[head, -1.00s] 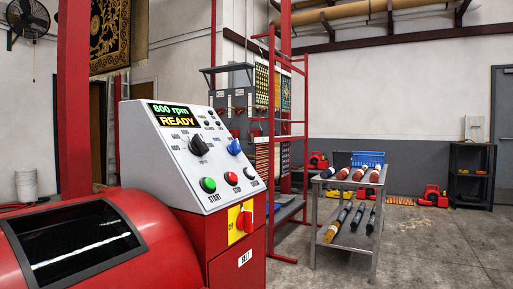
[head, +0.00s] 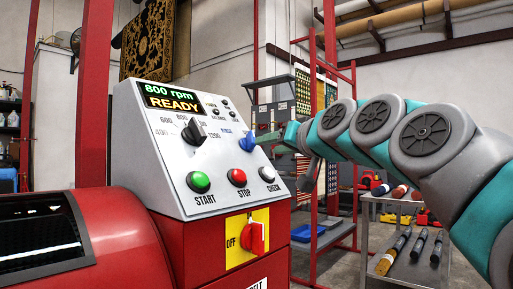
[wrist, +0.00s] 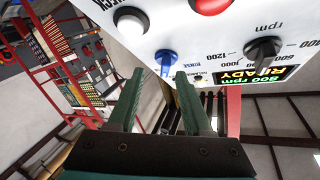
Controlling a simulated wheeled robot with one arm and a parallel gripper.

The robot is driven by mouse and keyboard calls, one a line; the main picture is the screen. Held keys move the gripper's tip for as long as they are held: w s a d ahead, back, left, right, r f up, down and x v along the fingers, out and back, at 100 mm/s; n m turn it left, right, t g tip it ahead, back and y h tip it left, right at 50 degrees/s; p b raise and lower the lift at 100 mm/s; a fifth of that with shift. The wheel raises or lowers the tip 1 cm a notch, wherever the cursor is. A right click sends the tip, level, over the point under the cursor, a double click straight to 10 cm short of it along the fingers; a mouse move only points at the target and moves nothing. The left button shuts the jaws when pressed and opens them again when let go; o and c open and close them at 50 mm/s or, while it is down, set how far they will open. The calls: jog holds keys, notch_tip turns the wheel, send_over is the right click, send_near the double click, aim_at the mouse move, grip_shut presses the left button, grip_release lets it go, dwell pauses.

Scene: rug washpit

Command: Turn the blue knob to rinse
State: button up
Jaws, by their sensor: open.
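The blue knob (head: 247,141) is on the right side of the sloped white control panel (head: 160,150), above the white CHECK button. It also shows in the wrist view (wrist: 165,60), near a small blue RINSE label (wrist: 185,62). I cannot tell for sure where its pointer aims. My gripper (head: 268,139) comes in from the right, close to the knob, and its tips are small in the head view. In the wrist view its two green fingers (wrist: 159,76) are open, with the knob showing in the gap just beyond the tips. I see no clear contact.
The display (head: 170,97) reads 800 rpm READY. A black speed knob (head: 194,132), green START (head: 199,182) and red STOP (head: 237,177) buttons sit near the blue knob. A red OFF switch (head: 255,237) is below. A grey cart (head: 385,255) stands at right.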

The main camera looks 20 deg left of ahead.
aim_at(254, 137)
jog(key=shift+w+a+r, duration=0.35)
jog(key=shift+w+a, duration=0.55)
jog(key=shift+a, duration=0.1)
jog(key=shift+w+a+r, duration=0.3)
jog(key=shift+w+a, duration=0.6)
jog(key=shift+a, duration=0.15)
jog(key=shift+w+a+r, duration=0.35)
jog(key=shift+w+a, duration=0.55)
jog(key=shift+a, duration=0.1)
grip_shut()
